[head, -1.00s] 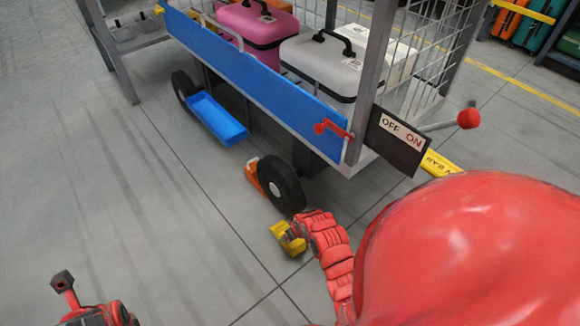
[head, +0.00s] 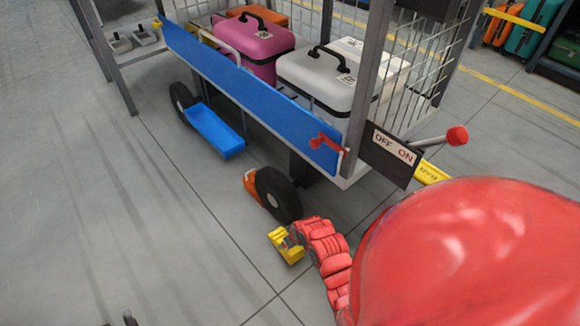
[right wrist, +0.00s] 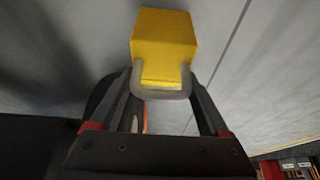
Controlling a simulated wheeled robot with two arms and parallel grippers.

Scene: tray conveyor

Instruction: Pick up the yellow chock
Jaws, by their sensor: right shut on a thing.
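The yellow chock (head: 289,250) is beside the cart's front wheel (head: 279,194), on the near side and apart from it. In the right wrist view it is a yellow block (right wrist: 165,38) with a grey loop handle (right wrist: 160,94) facing me. My right gripper (head: 297,237) is shut on the chock's handle; its fingers (right wrist: 161,82) lie at either side of the loop. I cannot tell whether the chock touches the floor. Only a small dark part of my left arm (head: 130,318) shows at the bottom edge, and its jaws cannot be made out.
An orange chock (head: 250,184) sits against the wheel's far side. The cart carries a pink case (head: 253,45) and a white case (head: 316,78). An OFF/ON plate (head: 389,158) and red-knobbed lever (head: 457,135) are right. Floor at left is clear.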

